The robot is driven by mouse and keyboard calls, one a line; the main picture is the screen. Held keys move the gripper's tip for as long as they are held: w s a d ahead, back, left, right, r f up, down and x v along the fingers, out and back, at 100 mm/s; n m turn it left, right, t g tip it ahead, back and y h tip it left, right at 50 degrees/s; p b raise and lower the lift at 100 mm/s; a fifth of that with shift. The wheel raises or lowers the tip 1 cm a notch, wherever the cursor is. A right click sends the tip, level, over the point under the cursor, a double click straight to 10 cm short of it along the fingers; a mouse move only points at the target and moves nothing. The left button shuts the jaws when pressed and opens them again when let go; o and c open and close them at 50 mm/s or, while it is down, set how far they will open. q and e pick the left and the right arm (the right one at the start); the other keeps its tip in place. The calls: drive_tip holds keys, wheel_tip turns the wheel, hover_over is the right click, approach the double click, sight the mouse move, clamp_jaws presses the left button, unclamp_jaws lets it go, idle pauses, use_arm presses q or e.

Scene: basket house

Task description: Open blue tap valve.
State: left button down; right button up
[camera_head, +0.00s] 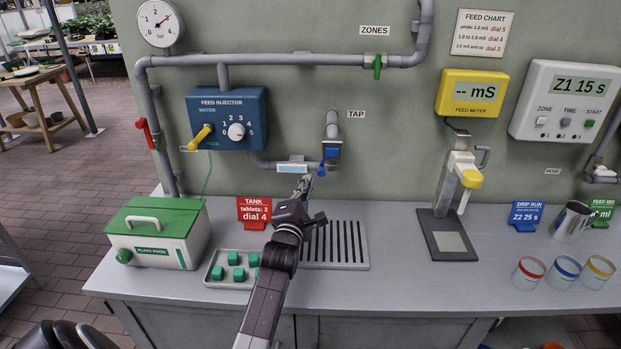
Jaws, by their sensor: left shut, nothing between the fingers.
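The tap (332,142) comes out of the grey wall under the TAP label, above a slotted drain grate (345,245). Its blue valve (322,168) shows as a small blue piece at the lower left of the tap body. My left gripper (306,183) is shut and empty, just below and left of the blue valve. Its fingertips look very close to the valve; I cannot tell whether they touch it. My right gripper is out of view.
The blue feed injector (228,118) with a yellow lever is left of the tap. A red TANK sign (255,212), a tray of green tablets (232,280) and a plant food box (157,232) stand on the left. The feed meter stand (447,232) is on the right.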

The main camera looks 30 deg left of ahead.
use_arm(q)
drive_tip(key=shift+w+d+f+n+y+b, duration=0.2)
drive_tip(key=shift+w+d+n+b, duration=0.35)
drive_tip(key=shift+d+n, duration=0.3)
drive_tip(key=shift+w+d+f+n+y+b, duration=0.2)
drive_tip(key=shift+w+d+n+b, duration=0.35)
drive_tip(key=shift+d, duration=0.4)
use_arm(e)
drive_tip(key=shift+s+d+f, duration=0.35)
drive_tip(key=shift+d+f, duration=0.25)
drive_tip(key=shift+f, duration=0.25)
